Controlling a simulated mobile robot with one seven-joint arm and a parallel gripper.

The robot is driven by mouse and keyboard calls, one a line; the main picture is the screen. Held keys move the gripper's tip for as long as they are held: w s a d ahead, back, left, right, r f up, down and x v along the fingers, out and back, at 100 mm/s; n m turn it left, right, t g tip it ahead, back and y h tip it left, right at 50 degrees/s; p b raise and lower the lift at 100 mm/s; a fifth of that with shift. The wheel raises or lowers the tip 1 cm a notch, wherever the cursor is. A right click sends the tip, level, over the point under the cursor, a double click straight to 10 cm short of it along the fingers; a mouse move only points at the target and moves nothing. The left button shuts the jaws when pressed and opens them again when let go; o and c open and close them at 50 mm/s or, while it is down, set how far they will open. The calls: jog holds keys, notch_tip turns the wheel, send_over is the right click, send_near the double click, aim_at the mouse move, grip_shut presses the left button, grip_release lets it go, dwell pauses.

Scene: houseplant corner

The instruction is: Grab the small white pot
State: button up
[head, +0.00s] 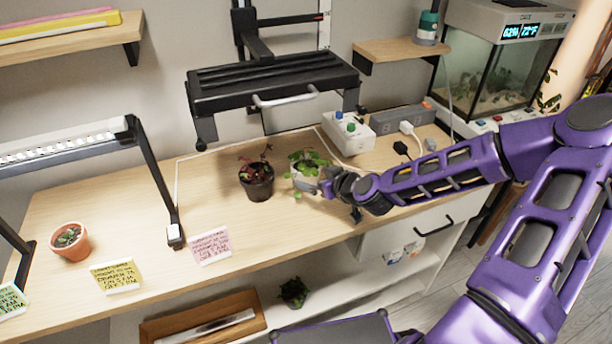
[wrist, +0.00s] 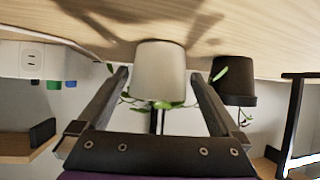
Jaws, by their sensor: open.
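The small white pot (wrist: 158,70) holds a leafy green plant (head: 308,161) and stands upright on the wooden desk. The wrist view is upside down, so the pot hangs from the tabletop there. My gripper (wrist: 160,76) is open, with one finger on each side of the pot and a small gap at both sides. I cannot tell how deep the pot sits between the fingers. In the head view my gripper (head: 318,187) is low at the plant's right and partly hides the pot.
A dark pot (head: 257,188) with a reddish plant stands close left of the white pot; it also shows in the wrist view (wrist: 233,90). A white box with coloured knobs (head: 348,134) and a power strip (head: 398,121) are behind. A terracotta pot (head: 70,241) is far left.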

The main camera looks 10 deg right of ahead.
jog(key=x, duration=0.3)
jog(key=shift+w+f, duration=0.15)
jog(key=shift+w, duration=0.05)
jog(key=shift+c, duration=0.2)
